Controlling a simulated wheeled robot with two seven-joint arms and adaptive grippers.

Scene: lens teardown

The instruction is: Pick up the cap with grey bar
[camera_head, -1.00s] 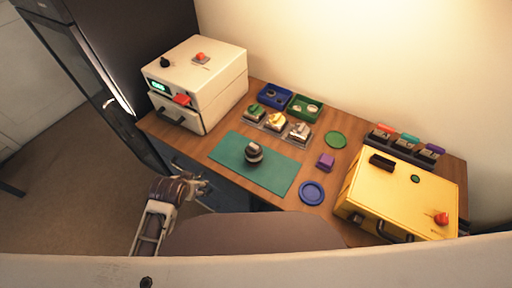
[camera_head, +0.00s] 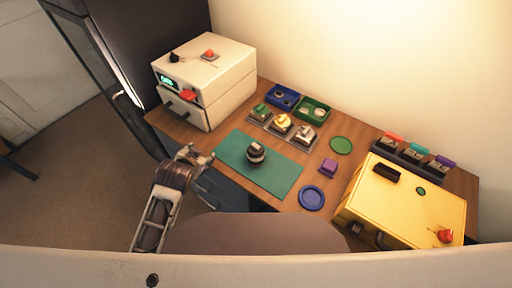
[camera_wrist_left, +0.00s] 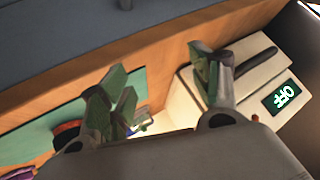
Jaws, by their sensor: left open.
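A block with a grey bar on top (camera_head: 304,134) sits at the right end of a grey tray, beside a yellow-topped block (camera_head: 282,121) and a green-topped one (camera_head: 261,111). A dark round lens piece (camera_head: 256,153) with a pale grey bar on top stands on the green mat (camera_head: 284,178). I cannot tell from here which of the two is the named cap. My left gripper (camera_head: 200,158) is open and empty, left of the mat by the table's front edge. Its two fingers show apart in the left wrist view (camera_wrist_left: 155,85). My right gripper is not in view.
Blue (camera_head: 282,96) and green (camera_head: 314,109) bins stand behind the tray. A yellow box (camera_head: 410,195), purple block (camera_head: 328,167) and blue disc (camera_head: 312,197) are to the right.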

